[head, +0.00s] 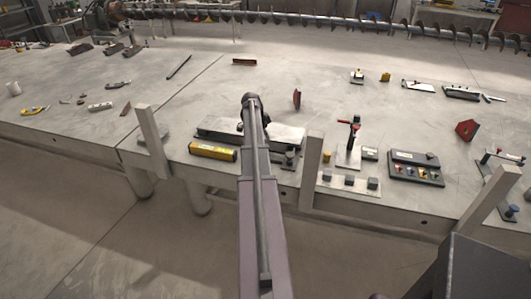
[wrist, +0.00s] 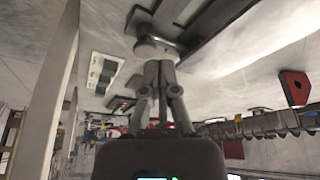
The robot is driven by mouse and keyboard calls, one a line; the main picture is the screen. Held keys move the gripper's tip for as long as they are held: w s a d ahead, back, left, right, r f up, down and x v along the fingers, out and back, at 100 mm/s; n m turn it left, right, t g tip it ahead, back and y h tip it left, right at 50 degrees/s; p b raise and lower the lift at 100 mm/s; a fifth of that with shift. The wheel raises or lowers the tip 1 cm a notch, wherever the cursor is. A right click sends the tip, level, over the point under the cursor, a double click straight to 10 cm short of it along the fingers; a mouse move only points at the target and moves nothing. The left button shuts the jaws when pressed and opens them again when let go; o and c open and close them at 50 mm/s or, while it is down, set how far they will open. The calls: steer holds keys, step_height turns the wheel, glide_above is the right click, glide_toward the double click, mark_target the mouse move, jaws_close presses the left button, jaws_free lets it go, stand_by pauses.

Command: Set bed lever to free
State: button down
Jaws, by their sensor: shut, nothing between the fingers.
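My gripper (wrist: 158,85) is shut and empty in the wrist view. Its fingertips are close to a grey rounded lever end or knob (wrist: 147,47) on a dark mount; I cannot tell whether they touch. In the head view a low metal plate assembly (head: 217,131) lies near the bench's front edge, with my arm crossing its middle. My gripper is hidden behind my arm in the head view.
A yellow box (head: 213,151) lies in front of the plate. Upright posts (head: 311,170) and (head: 151,140) rise at the bench front. A red-handled clamp (head: 349,138) and a button box (head: 415,168) are to the right. The bench middle (head: 200,85) is mostly clear.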

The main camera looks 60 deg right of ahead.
steer(key=shift+f, duration=0.15)
steer(key=b+x, duration=0.9)
steer(key=x, duration=0.1)
steer(key=shift+w+b, duration=0.1)
steer(key=shift+b, duration=0.2)
steer(key=shift+w+a+f+b, duration=0.15)
steer(key=shift+w+a, duration=0.5)
steer(key=shift+a, duration=0.1)
steer(key=shift+w+a+f+b, duration=0.1)
steer(key=shift+w+a+b, duration=0.05)
steer(key=shift+w+a, duration=0.55)
steer(key=shift+s, duration=0.1)
steer(key=shift+w+a+f, duration=0.1)
steer(key=shift+w+a, duration=0.4)
steer(key=shift+w, duration=0.1)
steer(key=shift+s+d, duration=0.1)
steer(key=s+d+r+p, duration=0.1)
steer(key=s+d+r, duration=0.1)
steer(key=s, duration=0.1)
steer(key=shift+d+p, duration=0.2)
steer(key=shift+p, duration=0.15)
steer(key=p+v, duration=0.8)
steer(key=v, duration=0.1)
steer(key=shift+w, duration=0.25)
